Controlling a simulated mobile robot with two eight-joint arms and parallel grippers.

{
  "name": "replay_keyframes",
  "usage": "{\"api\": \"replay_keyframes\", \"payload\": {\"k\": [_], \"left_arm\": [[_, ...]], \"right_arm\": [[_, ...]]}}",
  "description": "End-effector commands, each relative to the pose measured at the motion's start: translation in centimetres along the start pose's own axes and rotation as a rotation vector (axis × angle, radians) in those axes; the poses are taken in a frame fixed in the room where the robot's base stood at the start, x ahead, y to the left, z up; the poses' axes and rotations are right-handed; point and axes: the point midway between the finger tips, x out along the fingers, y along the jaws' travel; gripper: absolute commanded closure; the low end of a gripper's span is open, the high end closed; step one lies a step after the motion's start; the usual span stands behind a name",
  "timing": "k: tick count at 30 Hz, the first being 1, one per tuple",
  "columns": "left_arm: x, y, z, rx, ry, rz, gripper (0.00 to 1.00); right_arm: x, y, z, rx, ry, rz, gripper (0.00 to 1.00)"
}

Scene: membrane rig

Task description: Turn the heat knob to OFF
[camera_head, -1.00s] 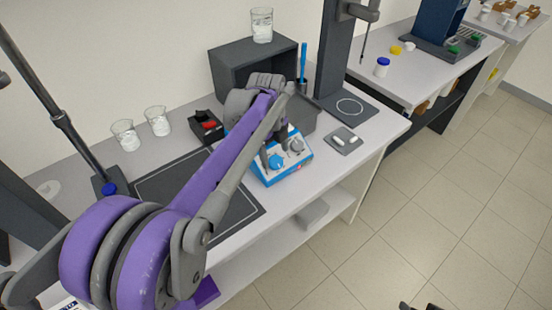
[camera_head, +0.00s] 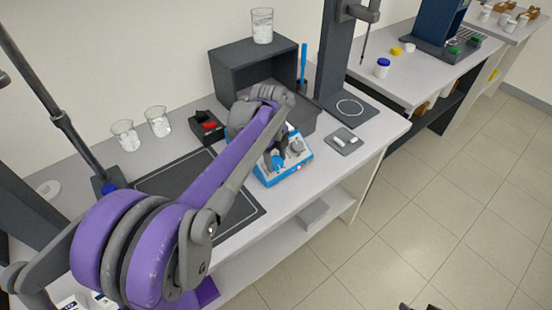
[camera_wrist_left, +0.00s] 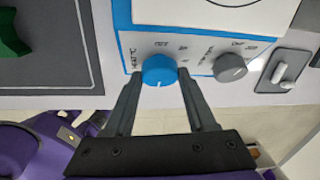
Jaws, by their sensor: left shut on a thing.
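The blue heat knob (camera_wrist_left: 159,71) is on the front panel of a blue-and-white heater unit (camera_wrist_left: 128,47), beside a "HEAT" label. A small pale mark shows on the knob's lower face in the wrist view. My left gripper (camera_wrist_left: 160,75) is shut on the knob, one finger on each side. In the head view the left gripper (camera_head: 272,153) covers part of the knob (camera_head: 278,163) and of the unit (camera_head: 297,171). A grey knob (camera_wrist_left: 230,68) sits to the right of the blue one. My right gripper is not in view.
A small grey tray (camera_head: 343,141) with white pieces lies right of the unit. A dark mat (camera_head: 160,181) is on the left. Two beakers (camera_head: 125,136) (camera_head: 158,121) and a black bin (camera_head: 200,120) stand behind. A dark open box (camera_head: 228,72) is at the back.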

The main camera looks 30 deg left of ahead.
Motion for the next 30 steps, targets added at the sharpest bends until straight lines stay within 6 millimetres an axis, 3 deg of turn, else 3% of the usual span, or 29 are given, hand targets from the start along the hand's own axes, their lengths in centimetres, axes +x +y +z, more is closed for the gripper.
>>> {"api": "replay_keyframes", "payload": {"k": [14, 30], "left_arm": [[0.0, 0.18, 0.03, -0.081, 0.0, -0.053, 0.99], [0.11, 0.67, -0.15, -0.469, 0.0, -0.316, 0.99]], "right_arm": [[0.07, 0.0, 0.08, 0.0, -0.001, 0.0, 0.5], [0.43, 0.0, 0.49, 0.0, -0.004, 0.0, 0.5]]}}
